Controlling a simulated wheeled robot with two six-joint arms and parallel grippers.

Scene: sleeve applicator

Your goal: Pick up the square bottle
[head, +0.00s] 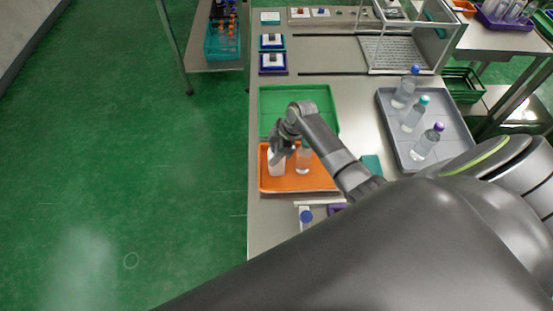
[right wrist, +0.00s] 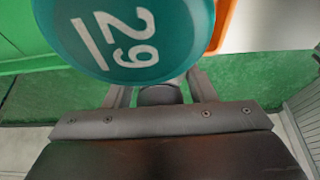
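A pale bottle (head: 276,164) stands in the orange tray (head: 325,182), its top hidden by my right gripper. A clear bottle (head: 303,162) stands just right of it, partly covered by my right arm. My right gripper (head: 283,147) is low over the tray, at the pale bottle's upper part. In the right wrist view, a teal cap (right wrist: 125,30) marked 29 fills the top, very close to the camera. The cap hides the fingertips and the bottle below it, so neither the grip nor the bottle's shape can be made out. My left gripper is not in view.
An empty green tray (head: 268,103) lies behind the orange tray. A grey tray (head: 388,118) at the right holds bottles with blue, teal and purple caps. A blue-capped item (head: 306,215) lies near the front. A clear-sided frame (head: 400,50) stands at the back.

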